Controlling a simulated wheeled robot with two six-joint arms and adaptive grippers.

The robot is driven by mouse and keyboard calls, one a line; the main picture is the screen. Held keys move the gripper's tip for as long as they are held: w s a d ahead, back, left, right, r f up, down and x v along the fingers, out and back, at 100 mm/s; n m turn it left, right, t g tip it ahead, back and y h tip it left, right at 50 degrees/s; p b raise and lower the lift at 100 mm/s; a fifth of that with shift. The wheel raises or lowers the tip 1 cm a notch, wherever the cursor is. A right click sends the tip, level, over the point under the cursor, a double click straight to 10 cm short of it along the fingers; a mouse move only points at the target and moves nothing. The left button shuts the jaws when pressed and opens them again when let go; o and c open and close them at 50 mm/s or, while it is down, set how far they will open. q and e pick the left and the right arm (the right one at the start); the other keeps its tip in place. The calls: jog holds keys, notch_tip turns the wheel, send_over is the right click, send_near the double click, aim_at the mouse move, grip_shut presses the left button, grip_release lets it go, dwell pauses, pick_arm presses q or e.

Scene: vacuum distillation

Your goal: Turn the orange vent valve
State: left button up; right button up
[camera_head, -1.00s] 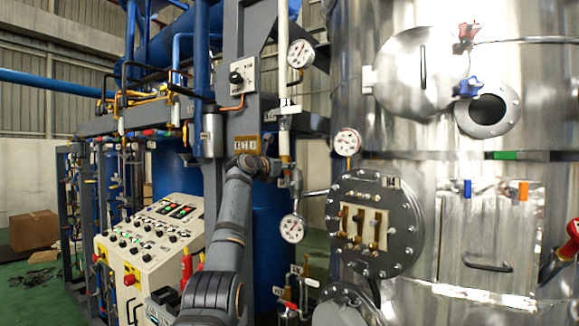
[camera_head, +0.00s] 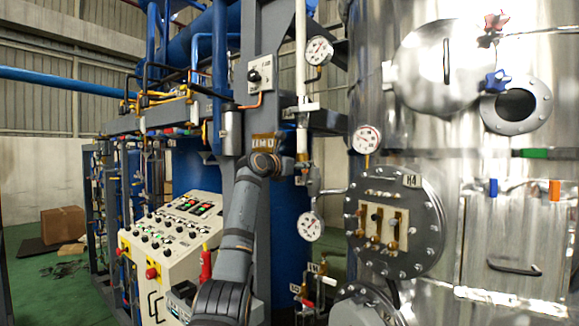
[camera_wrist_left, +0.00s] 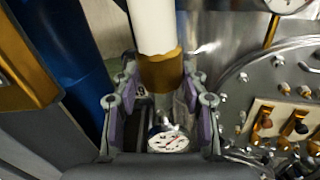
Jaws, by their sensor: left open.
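My left gripper (camera_head: 297,165) is at the white vertical pipe (camera_head: 301,60), left of the steel tank. In the left wrist view the gripper (camera_wrist_left: 160,98) is open. Its purple-lined fingers stand on both sides of a brass-orange collar (camera_wrist_left: 161,72) at the lower end of the white pipe (camera_wrist_left: 154,25). I cannot tell if the fingers touch it, or if this collar belongs to the vent valve. An orange handle (camera_head: 554,190) also shows on the tank panel at the right, far from my gripper. My right gripper is not in view.
Pressure gauges (camera_head: 366,139) and (camera_head: 310,227) sit close to the pipe. A round bolted flange (camera_head: 427,225) is just right of it. A grey steel column (camera_head: 267,100) stands behind my arm. A control console (camera_head: 175,238) stands at the left.

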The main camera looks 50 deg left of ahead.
pick_arm(q)
jog(key=v, duration=0.9)
jog(key=shift+f, duration=0.1)
